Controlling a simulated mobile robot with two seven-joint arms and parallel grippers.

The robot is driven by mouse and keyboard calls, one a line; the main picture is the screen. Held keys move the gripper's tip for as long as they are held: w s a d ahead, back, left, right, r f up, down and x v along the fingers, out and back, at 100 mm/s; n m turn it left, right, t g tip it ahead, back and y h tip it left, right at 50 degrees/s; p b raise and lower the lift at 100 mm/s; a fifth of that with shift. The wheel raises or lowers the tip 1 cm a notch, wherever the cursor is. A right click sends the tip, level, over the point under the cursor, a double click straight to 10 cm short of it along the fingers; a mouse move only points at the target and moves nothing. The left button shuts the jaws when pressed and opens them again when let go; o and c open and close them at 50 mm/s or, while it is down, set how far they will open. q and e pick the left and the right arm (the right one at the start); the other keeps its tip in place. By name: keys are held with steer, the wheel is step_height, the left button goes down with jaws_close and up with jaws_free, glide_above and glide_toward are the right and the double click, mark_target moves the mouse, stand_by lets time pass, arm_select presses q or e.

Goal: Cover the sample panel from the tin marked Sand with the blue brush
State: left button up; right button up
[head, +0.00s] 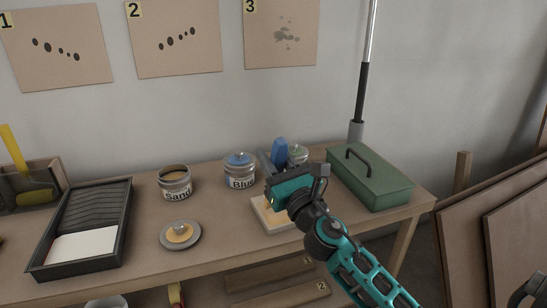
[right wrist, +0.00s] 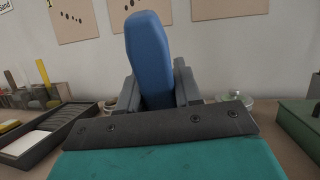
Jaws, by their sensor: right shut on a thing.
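The open tin marked Sand (head: 175,184) stands mid-table in the head view, with tan paint inside. Its lid (head: 180,235) seems to be the grey disc with a tan centre lying in front of it. My right gripper (head: 272,165) is shut on the blue brush; the blue handle (head: 280,150) rises from between the fingers, and it also shows upright in the right wrist view (right wrist: 150,55). The bristles are hidden behind my gripper. The pale sample panel (head: 262,218) lies below my right gripper, partly covered by it, with a tan patch in view. My left gripper is not in view.
A tin marked Blue (head: 240,170) with a lid stands left of my right gripper. Another tin (head: 297,154) is behind it. A green toolbox (head: 370,178) stands at right. A black roller tray (head: 122,215) with a white sheet lies at left.

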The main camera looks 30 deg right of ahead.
steer(key=shift+f+b, duration=0.85)
steer(key=shift+f, duration=0.05)
steer(key=shift+r, duration=0.1)
steer(key=shift+w+d, duration=0.15)
steer(key=shift+w, duration=0.75)
steer(key=shift+s, duration=0.9)
steer(key=shift+w, duration=2)
steer(key=shift+s, duration=2)
